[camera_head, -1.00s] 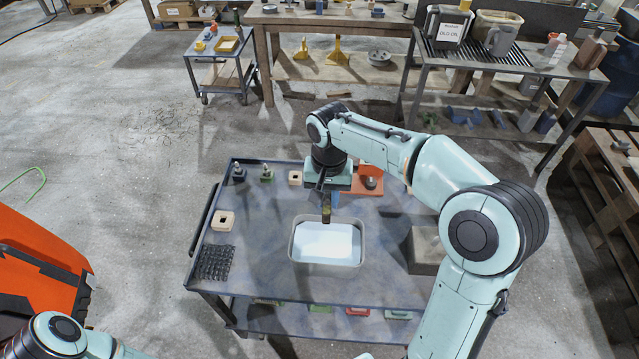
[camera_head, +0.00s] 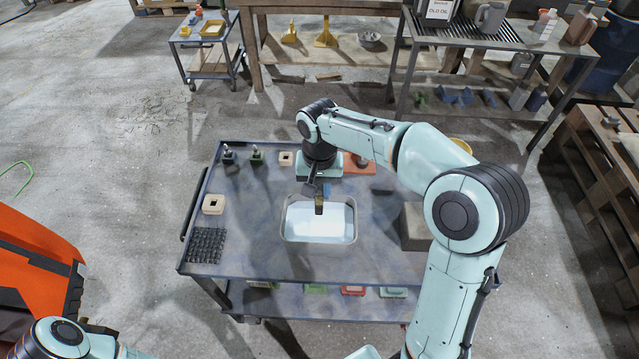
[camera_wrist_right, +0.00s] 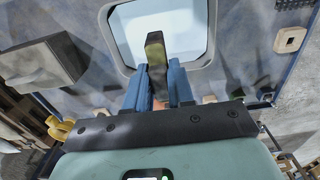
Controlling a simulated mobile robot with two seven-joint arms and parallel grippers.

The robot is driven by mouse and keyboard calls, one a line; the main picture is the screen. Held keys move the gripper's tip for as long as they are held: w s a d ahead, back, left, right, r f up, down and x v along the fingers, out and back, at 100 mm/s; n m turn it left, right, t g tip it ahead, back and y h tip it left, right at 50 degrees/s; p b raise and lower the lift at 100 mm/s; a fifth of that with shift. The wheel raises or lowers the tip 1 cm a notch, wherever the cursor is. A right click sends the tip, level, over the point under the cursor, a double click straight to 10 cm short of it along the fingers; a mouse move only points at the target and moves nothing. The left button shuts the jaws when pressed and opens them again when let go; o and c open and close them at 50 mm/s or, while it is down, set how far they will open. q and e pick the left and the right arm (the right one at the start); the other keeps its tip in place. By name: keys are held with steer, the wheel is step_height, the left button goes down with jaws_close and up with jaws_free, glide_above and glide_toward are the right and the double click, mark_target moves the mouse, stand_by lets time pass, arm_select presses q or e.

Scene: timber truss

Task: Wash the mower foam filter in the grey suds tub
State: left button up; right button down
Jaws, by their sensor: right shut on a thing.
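The grey suds tub (camera_head: 352,236) stands on the work cart, filled with pale, whitish liquid. My right gripper (camera_head: 322,188) is over the tub's far side, pointing down. It is shut on a small dark olive-brown block, which I take to be the foam filter (camera_head: 319,206). In the right wrist view the filter (camera_wrist_right: 155,48) sticks out from between the blue fingers, against the pale liquid of the tub (camera_wrist_right: 207,50). I cannot tell whether its lower end touches the liquid. My left gripper is out of view; only part of the left arm shows.
The cart top (camera_head: 255,200) also holds a black studded mat (camera_head: 207,245), a cream square piece with a hole (camera_head: 213,204), another at the back (camera_head: 286,159), and a grey block (camera_head: 413,228) right of the tub. An orange machine (camera_head: 40,255) stands at left.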

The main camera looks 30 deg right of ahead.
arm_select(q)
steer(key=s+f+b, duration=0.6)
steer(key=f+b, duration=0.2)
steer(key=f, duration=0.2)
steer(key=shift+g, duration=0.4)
arm_select(e)
steer(key=shift+f, duration=8.05)
steer(key=shift+r, duration=0.1)
